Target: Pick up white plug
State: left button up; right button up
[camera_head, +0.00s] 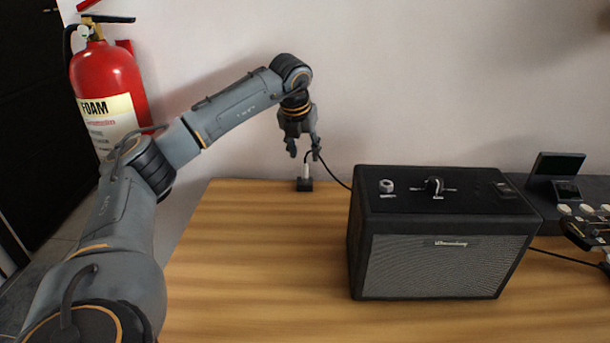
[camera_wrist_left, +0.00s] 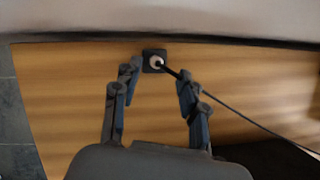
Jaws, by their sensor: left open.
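A small white plug (camera_head: 305,171) stands in a black square socket block (camera_head: 304,185) near the back edge of the wooden table. In the left wrist view, the plug's pale round top (camera_wrist_left: 155,62) sits on the dark block, with a black cable running from it toward the lower right. My left gripper (camera_head: 303,152) points down just above the plug, open and empty. In the left wrist view its two fingertips (camera_wrist_left: 157,73) lie on either side of the plug and cable, apart from the plug as far as I can tell.
A black amplifier (camera_head: 450,265) stands on the table (camera_head: 245,260) to the right of the plug, and the cable (camera_head: 335,178) runs behind it. A dark device with pale knobs (camera_head: 585,210) is at the far right. A red fire extinguisher (camera_head: 100,75) is at the left.

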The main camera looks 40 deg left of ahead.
aim_at(304, 164)
pick_arm(q)
jog(key=x, duration=0.3)
jog(key=b+x, duration=0.1)
jog(key=x, duration=0.1)
jog(key=shift+s+f, duration=0.25)
jog(key=shift+f, duration=0.25)
jog(key=shift+w+a+f, duration=0.1)
jog(key=shift+w+f, duration=0.05)
jog(key=shift+f, duration=0.15)
pick_arm(e)
jog(key=r, duration=0.3)
jog(key=shift+w+r, duration=0.3)
jog(key=shift+r, duration=0.05)
pick_arm(q)
grip_shut()
